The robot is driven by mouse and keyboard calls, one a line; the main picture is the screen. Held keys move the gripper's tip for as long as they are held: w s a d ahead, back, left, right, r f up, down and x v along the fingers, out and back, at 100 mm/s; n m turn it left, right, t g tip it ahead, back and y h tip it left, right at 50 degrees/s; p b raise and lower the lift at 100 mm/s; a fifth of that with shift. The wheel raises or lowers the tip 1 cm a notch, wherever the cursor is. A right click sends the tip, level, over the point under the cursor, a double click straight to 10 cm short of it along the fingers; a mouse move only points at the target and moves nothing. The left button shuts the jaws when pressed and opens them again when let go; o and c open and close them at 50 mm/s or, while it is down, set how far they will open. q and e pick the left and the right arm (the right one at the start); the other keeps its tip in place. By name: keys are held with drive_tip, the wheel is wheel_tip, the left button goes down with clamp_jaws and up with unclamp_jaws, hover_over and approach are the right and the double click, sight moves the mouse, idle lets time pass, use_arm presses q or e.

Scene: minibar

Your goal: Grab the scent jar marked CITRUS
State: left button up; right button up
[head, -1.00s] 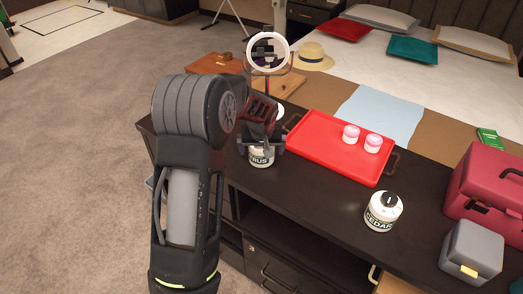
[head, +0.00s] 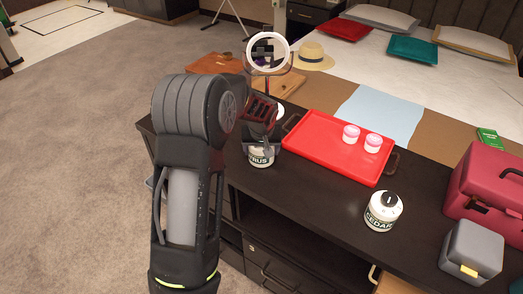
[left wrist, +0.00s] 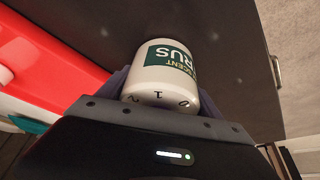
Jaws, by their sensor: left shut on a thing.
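The CITRUS scent jar (head: 262,158) is white with a dark label and stands on the dark cabinet top left of the red tray; in the head view only the letters "RUS" show. My left gripper (head: 261,144) is over the jar from above, shut on its upper part. In the left wrist view the jar (left wrist: 168,70) sits between the fingers, its green label reading "SCENT" and "RUS" and its numbered top edge facing the camera. The jar's lid is hidden by the gripper. My right gripper is not in view.
A red tray (head: 314,155) with two pink-and-white jars (head: 362,138) lies to the right. A CEDAR scent jar (head: 383,212) stands nearer. A grey box (head: 472,250) and a dark pink case (head: 492,190) are at the right.

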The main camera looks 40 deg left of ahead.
use_arm(q)
drive_tip(key=shift+c, duration=1.3)
drive_tip(key=shift+r, duration=0.1)
wheel_tip(320, 180, up, 10)
drive_tip(key=shift+f, duration=0.1)
